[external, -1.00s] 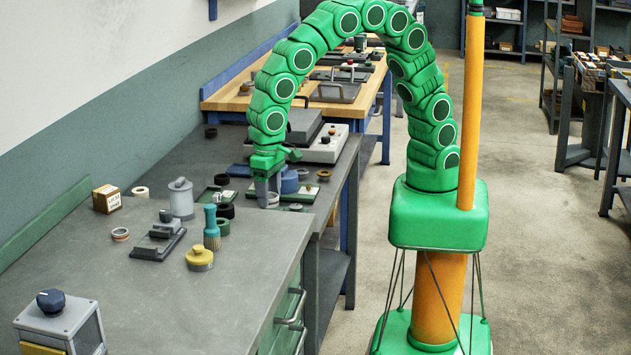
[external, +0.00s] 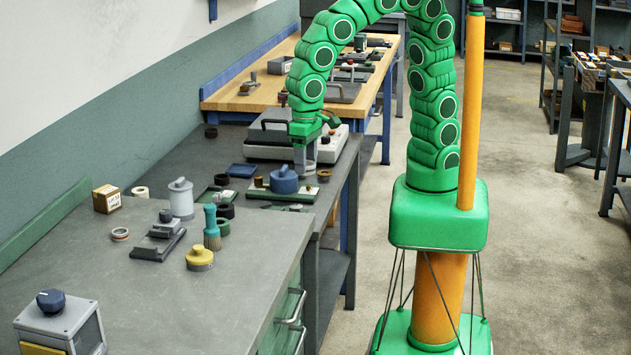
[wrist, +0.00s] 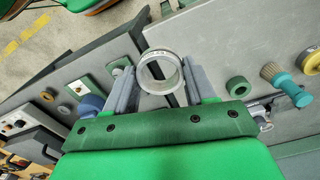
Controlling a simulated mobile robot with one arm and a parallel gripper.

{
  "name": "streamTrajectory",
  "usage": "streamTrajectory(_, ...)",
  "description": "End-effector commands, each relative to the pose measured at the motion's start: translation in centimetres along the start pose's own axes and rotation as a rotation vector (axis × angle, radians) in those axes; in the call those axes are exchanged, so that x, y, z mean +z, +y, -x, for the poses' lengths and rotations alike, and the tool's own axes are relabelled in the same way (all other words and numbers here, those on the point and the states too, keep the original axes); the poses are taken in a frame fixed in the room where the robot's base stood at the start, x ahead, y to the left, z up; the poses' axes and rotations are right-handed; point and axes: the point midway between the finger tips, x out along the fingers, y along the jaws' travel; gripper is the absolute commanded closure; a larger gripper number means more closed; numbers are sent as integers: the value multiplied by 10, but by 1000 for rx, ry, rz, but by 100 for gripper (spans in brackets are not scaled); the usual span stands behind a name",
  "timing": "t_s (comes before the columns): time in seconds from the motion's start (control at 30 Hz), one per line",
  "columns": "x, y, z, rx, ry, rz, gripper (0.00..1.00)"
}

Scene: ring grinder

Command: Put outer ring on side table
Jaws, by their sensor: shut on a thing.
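A pale metal ring (wrist: 158,91) is between the two grey fingers of my gripper (wrist: 157,70) in the wrist view. The fingers are shut on its outer sides and its open hole faces the camera. In the external view, my gripper (external: 304,162) points down above the right edge of the far grey bench, beside the blue lidded pot (external: 285,181). The ring is small and partly hidden there. Which surface is the side table is not clear; a wooden-topped table (external: 247,100) stands behind, and a grey table (external: 621,92) is at the right edge.
A grey and white machine (external: 333,147) stands close behind my gripper. The floor (external: 530,250) right of my base is clear.

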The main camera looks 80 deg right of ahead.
Motion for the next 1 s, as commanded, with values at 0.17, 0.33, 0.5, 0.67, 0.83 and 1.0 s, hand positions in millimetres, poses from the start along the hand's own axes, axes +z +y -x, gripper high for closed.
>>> streamTrajectory(0.17, 2, 4, 2, -1, 1, 0, 85)
streamTrajectory(0.33, -2, 5, 1, 0, 0, 2, 85)
streamTrajectory(0.5, -26, 9, -6, 2, -2, 12, 85)
streamTrajectory(0.67, -64, 17, -16, 2, -2, 35, 85)
streamTrajectory(0.83, -105, 31, -27, 3, -1, 59, 85)
streamTrajectory(1.0, -145, 50, -40, 4, -2, 84, 85)
